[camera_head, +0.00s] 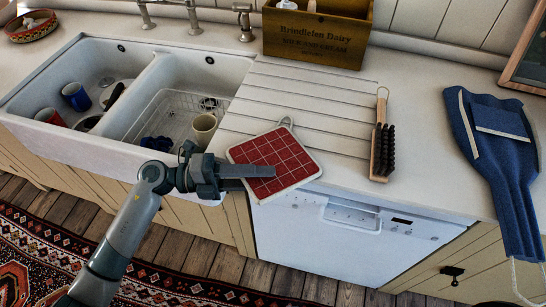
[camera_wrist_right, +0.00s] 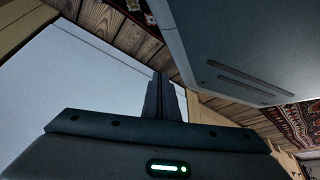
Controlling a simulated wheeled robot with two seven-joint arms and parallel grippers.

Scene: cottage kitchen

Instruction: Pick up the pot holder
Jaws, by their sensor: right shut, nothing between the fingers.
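The pot holder (camera_head: 292,157), a red square with a pale grid, light edging and a hanging loop, lies at the counter's front edge. Its near corner sticks out past the edge. My left gripper (camera_head: 274,171) reaches in from the left, and its finger crosses in front of the pot holder's middle in the head view. Only one finger bar shows clearly; a second finger may be hidden behind it or under the pot holder, so I cannot tell whether it grips. My right gripper (camera_wrist_right: 162,76) is shut and empty in the right wrist view, near the white dishwasher front.
A double sink (camera_head: 147,93) with cups and a dish rack is on the left. A wooden brush (camera_head: 381,150) lies right of the pot holder, and a blue apron (camera_head: 500,150) hangs over the counter edge. A wooden crate (camera_head: 316,38) stands behind. The white dishwasher (camera_head: 340,240) is below.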

